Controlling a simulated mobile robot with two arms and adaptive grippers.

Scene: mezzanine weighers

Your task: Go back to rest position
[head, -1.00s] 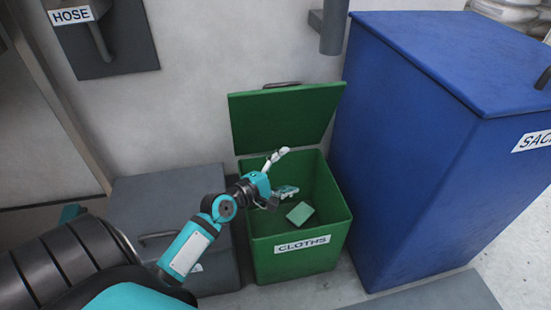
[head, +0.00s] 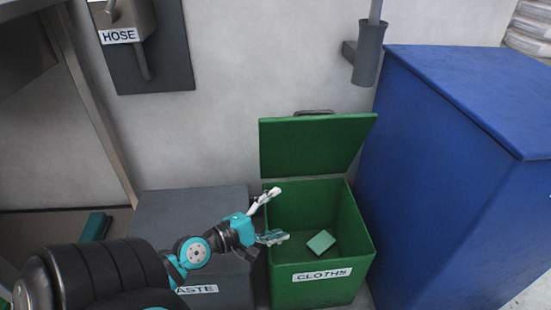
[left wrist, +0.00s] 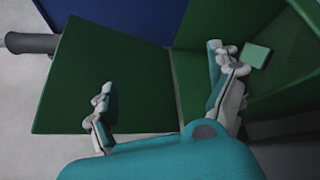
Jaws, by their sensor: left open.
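My left gripper (head: 272,215) is open and empty, with its fingers spread at the left edge of the open green cloths bin (head: 318,290). In the left wrist view its two fingers (left wrist: 165,95) stand wide apart with nothing between them. A green cloth-like block (head: 321,241) lies inside the bin, apart from the fingers; it also shows in the left wrist view (left wrist: 257,55). The bin's green lid (head: 316,146) stands raised against the wall. My right gripper is in neither view.
A grey waste bin (head: 190,210) with a closed lid stands left of the green bin, under my left arm. A tall blue bin (head: 440,190) stands close on the right. A hose holder (head: 140,40) and a grey wall tube (head: 368,52) are on the wall.

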